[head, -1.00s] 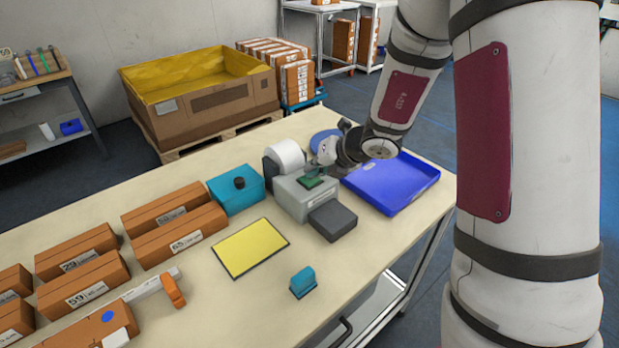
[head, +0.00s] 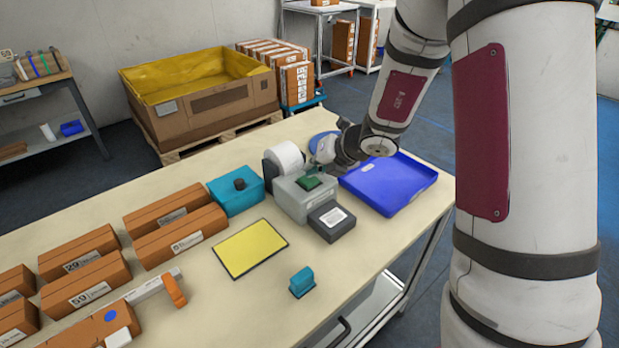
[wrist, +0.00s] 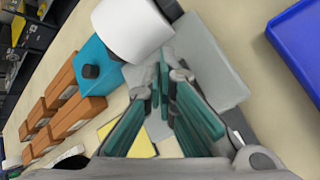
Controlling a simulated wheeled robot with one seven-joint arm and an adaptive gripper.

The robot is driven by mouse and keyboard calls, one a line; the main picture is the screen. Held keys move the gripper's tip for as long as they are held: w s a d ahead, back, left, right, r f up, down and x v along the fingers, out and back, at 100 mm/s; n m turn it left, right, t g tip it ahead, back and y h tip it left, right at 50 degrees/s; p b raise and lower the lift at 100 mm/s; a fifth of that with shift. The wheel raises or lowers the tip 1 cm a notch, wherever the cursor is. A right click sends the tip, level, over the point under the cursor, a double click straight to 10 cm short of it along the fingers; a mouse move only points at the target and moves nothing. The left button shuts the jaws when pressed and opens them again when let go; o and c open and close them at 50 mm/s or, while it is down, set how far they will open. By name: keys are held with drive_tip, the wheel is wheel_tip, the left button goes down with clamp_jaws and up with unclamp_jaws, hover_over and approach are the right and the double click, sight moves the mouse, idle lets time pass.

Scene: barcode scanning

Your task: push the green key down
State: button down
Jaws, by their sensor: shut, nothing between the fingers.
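The green key (head: 309,183) is on top of the grey label printer (head: 292,202), which stands on the table. My gripper (head: 316,168) is shut and empty, just behind and above the key in the head view. I cannot tell whether the fingertips touch the key. In the wrist view my gripper's teal-padded fingers (wrist: 164,82) point at the printer (wrist: 208,62), and the key cannot be made out there. A white label (head: 334,216) shows on the dark box (head: 343,231) at the printer's front.
A white roll (head: 288,157) is behind the printer. A blue tray (head: 395,190) is to its right and a teal box (head: 235,192) to its left. A yellow mat (head: 250,248) and a small teal block (head: 302,282) are nearer. Brown boxes (head: 180,238) fill the left.

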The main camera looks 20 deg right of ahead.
drive_tip(key=shift+r, duration=0.4)
wheel_tip(320, 180, up, 5)
drive_tip(key=p, duration=0.5)
